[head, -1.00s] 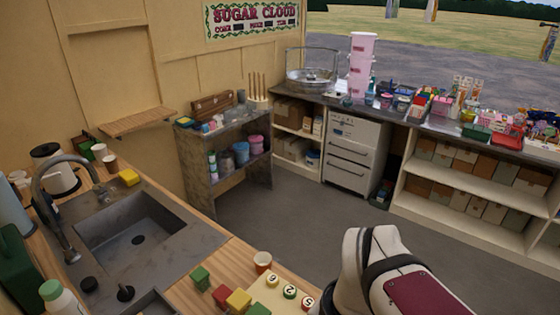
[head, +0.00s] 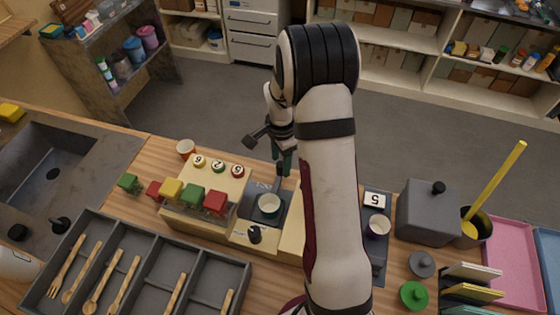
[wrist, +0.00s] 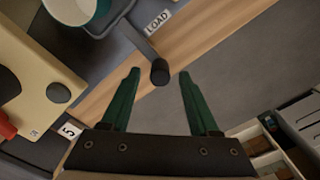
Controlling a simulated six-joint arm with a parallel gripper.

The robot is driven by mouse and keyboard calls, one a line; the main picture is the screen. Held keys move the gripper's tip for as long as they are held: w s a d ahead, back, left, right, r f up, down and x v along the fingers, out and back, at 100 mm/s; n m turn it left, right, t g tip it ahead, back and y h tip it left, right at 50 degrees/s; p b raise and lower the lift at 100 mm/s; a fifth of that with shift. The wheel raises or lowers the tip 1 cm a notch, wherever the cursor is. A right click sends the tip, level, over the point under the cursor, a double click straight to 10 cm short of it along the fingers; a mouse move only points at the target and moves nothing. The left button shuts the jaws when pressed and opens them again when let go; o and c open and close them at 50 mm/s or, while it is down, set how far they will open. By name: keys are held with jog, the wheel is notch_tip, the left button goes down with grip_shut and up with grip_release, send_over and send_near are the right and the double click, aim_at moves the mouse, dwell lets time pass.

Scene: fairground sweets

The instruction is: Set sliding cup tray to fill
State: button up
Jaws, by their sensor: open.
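The sliding cup tray (head: 248,207) is a dark grey plate in the cream dispenser on the wooden counter. A green-and-white cup (head: 269,206) stands on it. In the wrist view the tray (wrist: 116,22) has a grey arm ending in a dark round knob (wrist: 160,73), beside a LOAD label (wrist: 158,21). No FILL label is readable. My gripper (head: 281,160) is behind the tray at the counter's back edge. In the wrist view my gripper (wrist: 158,76) is open, its green fingers apart, with the knob in line with the gap near the tips. Whether they surround it I cannot tell.
Red, yellow and green blocks (head: 192,193) and numbered discs (head: 218,167) are left of the tray. A black knob (head: 254,234) is in front. A cutlery tray (head: 60,285) lies front left. Open floor is behind the counter.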

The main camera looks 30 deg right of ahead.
jog(key=shift+f, duration=0.8)
grip_shut()
dwell(0.9)
